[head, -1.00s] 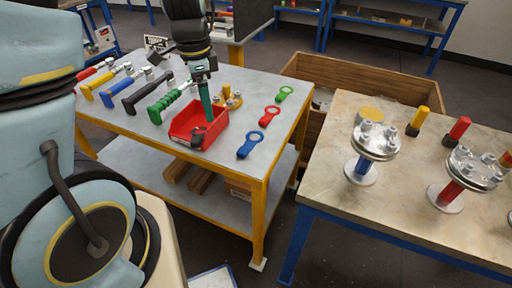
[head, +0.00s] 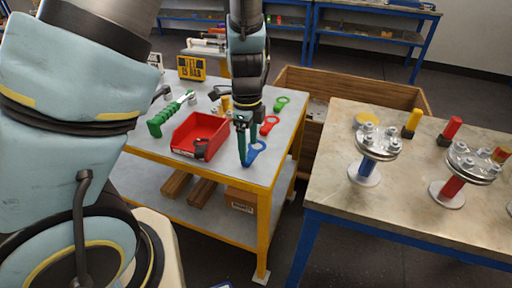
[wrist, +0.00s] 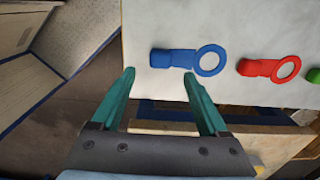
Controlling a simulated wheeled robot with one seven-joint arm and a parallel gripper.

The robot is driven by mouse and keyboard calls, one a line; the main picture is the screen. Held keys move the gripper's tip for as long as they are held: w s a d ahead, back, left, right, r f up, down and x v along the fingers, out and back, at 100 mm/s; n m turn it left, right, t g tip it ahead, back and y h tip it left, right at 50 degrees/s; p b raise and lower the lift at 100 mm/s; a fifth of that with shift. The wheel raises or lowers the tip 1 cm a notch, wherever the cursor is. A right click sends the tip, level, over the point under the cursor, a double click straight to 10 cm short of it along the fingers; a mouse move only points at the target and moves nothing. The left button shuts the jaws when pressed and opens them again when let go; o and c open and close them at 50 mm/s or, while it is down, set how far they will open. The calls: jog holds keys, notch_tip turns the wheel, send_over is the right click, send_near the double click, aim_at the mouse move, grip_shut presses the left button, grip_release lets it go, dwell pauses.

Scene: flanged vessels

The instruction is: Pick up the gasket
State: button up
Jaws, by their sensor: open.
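Three flat rings with tabs, which look like gaskets, lie on the grey table top. The blue gasket (head: 258,147) is nearest the front edge; the red gasket (head: 268,125) and green gasket (head: 281,104) lie beyond it. My gripper (head: 246,160) points down at the blue gasket and partly covers it. In the wrist view, my open, empty gripper (wrist: 159,73) has its fingertips just short of the blue gasket (wrist: 180,57), near its tab. The red gasket (wrist: 260,68) lies to the right there, and the green gasket (wrist: 314,75) is cut off. Exact height above the table is unclear.
A red bin (head: 200,135) stands left of my gripper, with a green-handled tool (head: 168,115) beside it. A yellow flanged part stands behind. The right-hand table (head: 335,190) carries flanged vessels (head: 378,142) and coloured blocks. A wooden crate (head: 345,82) stands behind.

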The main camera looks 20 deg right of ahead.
aim_at(249, 159)
jog(key=shift+f+p, duration=0.3)
jog(key=shift+f, duration=1.95)
jog(key=c, duration=1.2)
